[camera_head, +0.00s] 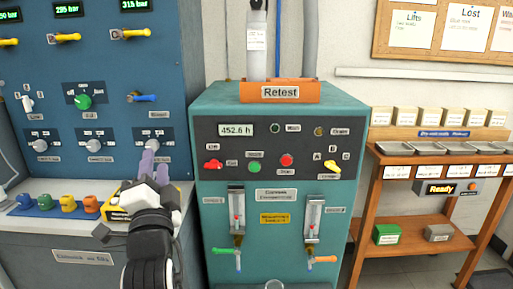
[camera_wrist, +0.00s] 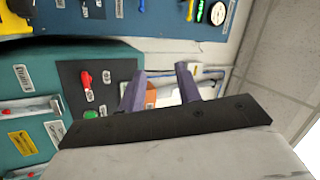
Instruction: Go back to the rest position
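My gripper (camera_head: 154,166) is in front of the lower right part of the blue test panel (camera_head: 110,75) in the head view, near a rotary switch (camera_head: 153,143). Its two purple fingers also show in the wrist view (camera_wrist: 160,90). They stand apart with nothing visible between them, so it is open and empty. I cannot tell from the head view whether the fingers touch the panel. My forearm comes up from the bottom of the head view.
A teal cabinet (camera_head: 260,190) with knobs and flow gauges stands right of my gripper. An orange "Retest" holder (camera_head: 279,91) sits on it. Colored parts (camera_head: 68,203) and a yellow box (camera_head: 117,214) lie on the left bench. A wooden shelf (camera_head: 430,246) stands at right.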

